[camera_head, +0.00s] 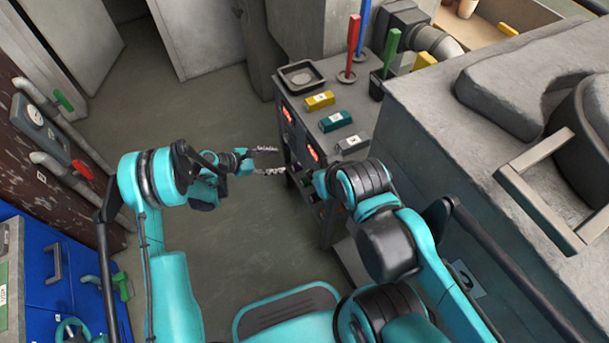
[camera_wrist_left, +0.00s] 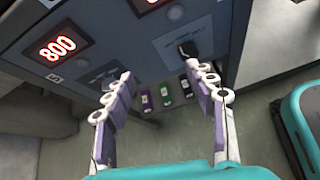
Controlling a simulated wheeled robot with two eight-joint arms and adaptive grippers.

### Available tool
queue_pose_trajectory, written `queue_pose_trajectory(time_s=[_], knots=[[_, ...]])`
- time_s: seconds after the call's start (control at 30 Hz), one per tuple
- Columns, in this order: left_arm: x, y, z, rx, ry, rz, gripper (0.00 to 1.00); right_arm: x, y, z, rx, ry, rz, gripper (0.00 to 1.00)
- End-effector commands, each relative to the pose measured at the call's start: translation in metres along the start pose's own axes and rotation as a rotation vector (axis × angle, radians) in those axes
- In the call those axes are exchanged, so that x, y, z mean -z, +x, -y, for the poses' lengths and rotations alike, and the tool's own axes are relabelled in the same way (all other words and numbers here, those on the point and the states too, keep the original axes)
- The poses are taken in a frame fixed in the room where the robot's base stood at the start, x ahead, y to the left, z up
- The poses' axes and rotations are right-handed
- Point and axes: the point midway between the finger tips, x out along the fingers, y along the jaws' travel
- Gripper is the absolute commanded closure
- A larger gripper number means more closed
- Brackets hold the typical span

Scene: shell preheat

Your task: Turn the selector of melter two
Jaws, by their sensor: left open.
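The dark control cabinet (camera_head: 322,126) stands right of my left gripper (camera_head: 268,161) in the head view, with lit red displays on its face. In the left wrist view, one display (camera_wrist_left: 57,49) reads 800 and a second display (camera_wrist_left: 150,4) is cut off at the top edge. A dark selector knob (camera_wrist_left: 187,49) sits on the panel just beyond the right fingertip. My left gripper (camera_wrist_left: 164,80) is open and empty, its fingers apart and pointed at the panel. I cannot tell which selector belongs to melter two. My right gripper is hidden behind my right arm.
A red upright tool (camera_head: 352,48) stands behind. A large grey furnace block (camera_head: 480,160) fills the right. Open floor (camera_head: 200,115) lies left of the cabinet.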

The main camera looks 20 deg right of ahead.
Motion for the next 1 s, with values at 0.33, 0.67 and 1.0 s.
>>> queue_pose_trajectory(time_s=[0.33, 0.67, 1.0], knots=[[0.043, 0.059, 0.049, 0.08, -0.246, 0.145, 0.44, 0.002, -0.003, 0.0, 0.0, 0.0, 0.0, 1.0], [0.04, 0.104, 0.055, 0.087, -0.256, 0.15, 0.44, -0.008, 0.011, 0.0, 0.0, 0.0, 0.0, 1.0], [0.033, 0.136, 0.055, 0.083, -0.256, 0.15, 0.44, -0.014, 0.019, 0.0, 0.0, 0.0, 0.0, 1.0]])
